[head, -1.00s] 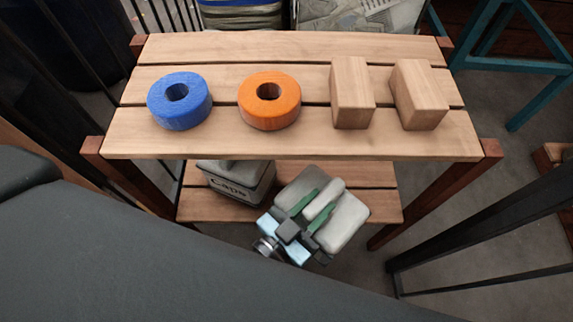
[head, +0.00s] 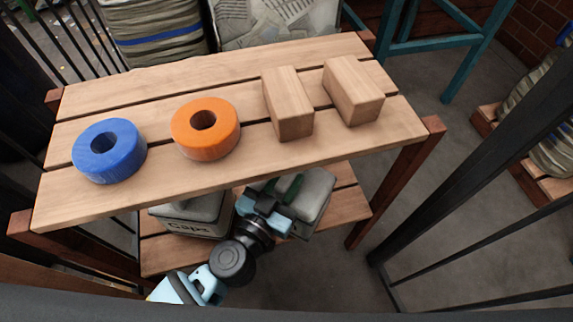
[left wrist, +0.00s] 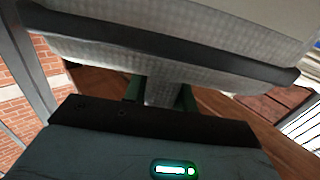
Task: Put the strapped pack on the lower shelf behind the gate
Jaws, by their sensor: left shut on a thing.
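The strapped pack (head: 314,192) is pale grey and partly hidden under the upper shelf's front edge in the head view. In the left wrist view the pack (left wrist: 200,30) fills the top, with a dark strap across it. My left gripper (head: 285,192) is shut on the pack; its green fingers (left wrist: 160,95) grip a pale part of it in the left wrist view. The pack is at the right part of the lower shelf (head: 350,206); I cannot tell whether it touches the boards. My right gripper is not in view.
A grey box marked "Caps" (head: 190,215) stands left of the pack on the lower shelf. The upper shelf (head: 240,150) holds a blue ring (head: 122,160), an orange ring (head: 221,142) and two wooden blocks (head: 295,120). Dark gate bars (head: 470,165) stand at the right.

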